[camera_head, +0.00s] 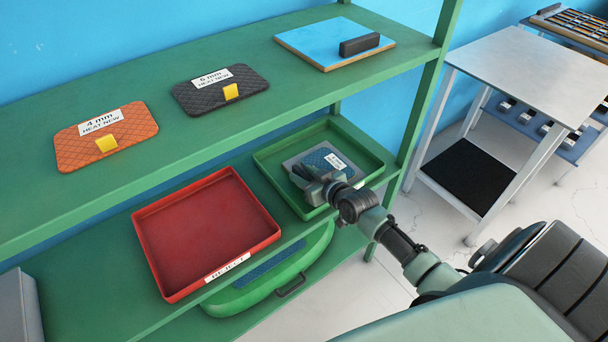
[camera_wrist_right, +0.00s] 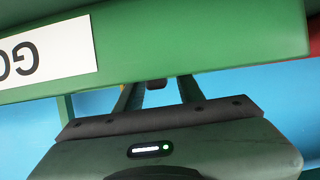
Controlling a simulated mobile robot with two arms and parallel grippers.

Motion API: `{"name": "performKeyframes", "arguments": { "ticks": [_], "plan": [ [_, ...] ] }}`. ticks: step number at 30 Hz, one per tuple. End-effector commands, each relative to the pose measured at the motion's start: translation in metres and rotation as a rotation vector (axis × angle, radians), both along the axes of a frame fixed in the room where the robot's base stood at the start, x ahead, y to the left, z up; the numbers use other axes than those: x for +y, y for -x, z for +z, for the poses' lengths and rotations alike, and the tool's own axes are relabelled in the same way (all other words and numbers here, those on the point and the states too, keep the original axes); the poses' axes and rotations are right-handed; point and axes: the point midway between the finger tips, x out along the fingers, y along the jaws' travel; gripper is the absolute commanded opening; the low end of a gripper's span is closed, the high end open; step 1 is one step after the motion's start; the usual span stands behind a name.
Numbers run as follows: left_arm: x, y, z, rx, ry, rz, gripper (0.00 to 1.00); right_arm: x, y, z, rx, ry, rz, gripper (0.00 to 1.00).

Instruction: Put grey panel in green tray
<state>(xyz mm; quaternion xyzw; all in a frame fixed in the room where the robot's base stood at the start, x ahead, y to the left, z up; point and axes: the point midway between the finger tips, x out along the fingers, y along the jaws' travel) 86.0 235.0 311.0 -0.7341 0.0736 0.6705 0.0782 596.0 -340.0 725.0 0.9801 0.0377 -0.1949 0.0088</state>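The grey panel (camera_head: 296,162), with a blue patterned pad and a white label, lies flat inside the green tray (camera_head: 375,158) on the lower shelf. My right gripper (camera_head: 303,177) is over the front left of the tray, close to the panel. In the wrist view its fingers stand apart, so it looks open, but their tips are hidden behind the tray's labelled green wall (camera_wrist_right: 200,45). A small dark block (camera_wrist_right: 156,85) shows between the fingers; I cannot tell what it is. The gripper covers part of the panel. My left gripper is not in view.
A red tray (camera_head: 205,235) labelled REJECT, empty, sits left of the green tray. The upper shelf (camera_head: 200,135) above carries an orange panel (camera_head: 75,150), a black panel (camera_head: 200,95) and a blue board (camera_head: 315,45).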

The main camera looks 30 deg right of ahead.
Motion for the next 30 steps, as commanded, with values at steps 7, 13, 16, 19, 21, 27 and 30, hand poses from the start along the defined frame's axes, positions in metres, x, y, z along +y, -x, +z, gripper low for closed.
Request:
{"name": "performKeyframes", "arguments": {
  "ticks": [7, 13, 16, 19, 21, 27, 30],
  "plan": [
    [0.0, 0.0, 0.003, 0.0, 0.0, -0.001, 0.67, 0.0, 0.001, 0.004, 0.0, 0.0, 0.0, 0.38],
    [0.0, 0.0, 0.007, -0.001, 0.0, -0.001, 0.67, -0.002, 0.03, 0.015, 0.001, 0.001, 0.001, 0.38],
    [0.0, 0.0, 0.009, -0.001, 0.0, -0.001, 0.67, -0.004, 0.051, 0.023, 0.002, 0.001, 0.001, 0.38],
    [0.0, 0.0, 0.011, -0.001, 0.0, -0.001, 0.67, -0.005, 0.071, 0.031, 0.003, 0.001, 0.001, 0.38],
    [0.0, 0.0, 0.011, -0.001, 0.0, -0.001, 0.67, -0.006, 0.083, 0.036, 0.003, 0.002, 0.002, 0.38],
    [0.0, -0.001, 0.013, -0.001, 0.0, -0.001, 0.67, -0.008, 0.106, 0.046, 0.001, 0.0, 0.001, 0.38],
    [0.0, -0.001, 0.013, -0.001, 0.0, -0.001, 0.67, -0.008, 0.11, 0.048, 0.0, 0.0, 0.0, 0.38]
  ]
}}
